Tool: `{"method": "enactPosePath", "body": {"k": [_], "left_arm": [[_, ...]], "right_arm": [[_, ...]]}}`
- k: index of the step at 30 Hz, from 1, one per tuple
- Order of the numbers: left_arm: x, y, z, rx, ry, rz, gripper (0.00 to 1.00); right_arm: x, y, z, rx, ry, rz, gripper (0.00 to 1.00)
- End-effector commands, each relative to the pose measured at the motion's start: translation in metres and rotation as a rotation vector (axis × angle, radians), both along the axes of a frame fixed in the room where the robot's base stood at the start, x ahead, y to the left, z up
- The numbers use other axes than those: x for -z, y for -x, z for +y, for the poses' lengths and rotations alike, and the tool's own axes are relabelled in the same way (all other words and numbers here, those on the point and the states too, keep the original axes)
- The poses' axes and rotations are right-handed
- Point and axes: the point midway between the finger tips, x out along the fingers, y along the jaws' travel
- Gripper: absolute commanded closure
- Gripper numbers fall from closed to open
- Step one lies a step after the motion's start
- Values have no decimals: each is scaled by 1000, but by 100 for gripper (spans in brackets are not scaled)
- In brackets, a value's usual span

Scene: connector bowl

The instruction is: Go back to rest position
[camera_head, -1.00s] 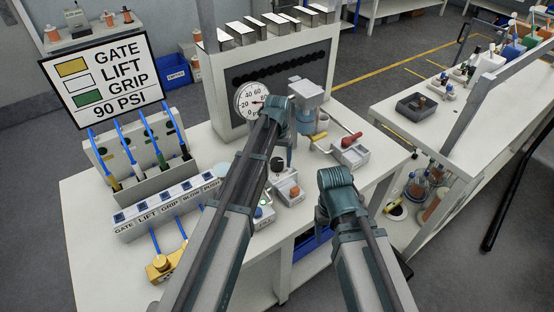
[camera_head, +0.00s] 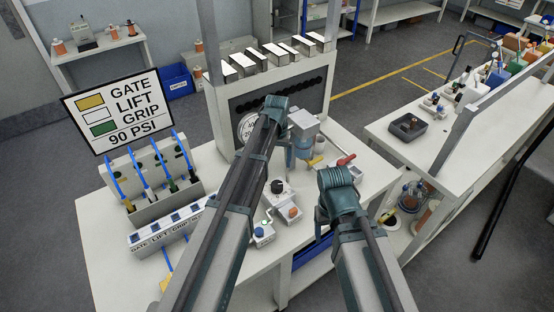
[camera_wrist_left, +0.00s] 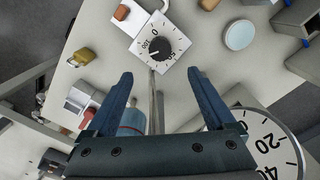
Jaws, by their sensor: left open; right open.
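My left gripper (camera_head: 288,155) hangs at the end of the raised left arm in the head view, in front of the grey panel; its fingers are mostly hidden by the wrist. In the left wrist view its two fingers (camera_wrist_left: 158,78) are spread with nothing held between them. Beyond the fingers lies a white box with a dial knob (camera_wrist_left: 160,40) on the bench. My right gripper (camera_head: 320,222) points down below the right wrist, near the bench's front edge, mostly hidden; I see nothing held there.
The white bench (camera_head: 240,275) carries a sign (camera_head: 120,108), a tube rack (camera_head: 152,170), a labelled switch strip (camera_head: 165,230) and small button boxes (camera_head: 292,212). A round gauge (camera_head: 246,127) is partly behind my left arm. A second table (camera_head: 410,160) stands right; open floor lies between.

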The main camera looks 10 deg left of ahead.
Motion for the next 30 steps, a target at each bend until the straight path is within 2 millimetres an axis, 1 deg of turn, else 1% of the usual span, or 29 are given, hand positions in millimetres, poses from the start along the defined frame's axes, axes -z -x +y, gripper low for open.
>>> {"method": "enactPosePath", "body": {"k": [8,10,11,14,15,17,18,20,21,24,27,30], "left_arm": [[0,1,0,1,0,0,12],[5,8,-4,9,-2,1,12],[9,16,-7,17,-4,3,12],[28,56,-26,64,-17,9,12],[38,78,-35,90,-25,12,12],[52,111,-47,133,-38,18,12],[61,133,-54,161,-46,22,12],[72,163,-62,201,-59,27,12],[79,182,-67,225,-67,30,12],[93,220,-74,277,-83,35,12],[101,244,-77,313,-96,39,12],[104,256,-78,332,-103,41,12]], "right_arm": [[1,0,0,0,0,0,30],[5,0,0,0,0,0,30],[9,0,0,0,0,0,30],[28,0,0,-2,0,0,30],[38,0,0,-3,1,0,30],[52,0,0,-4,1,0,30],[61,0,0,-5,1,0,30],[73,0,0,-7,2,0,30],[80,0,0,-8,2,0,30],[94,0,0,-10,2,0,30],[102,0,0,-12,3,0,30],[105,0,0,-13,3,0,30]]}}
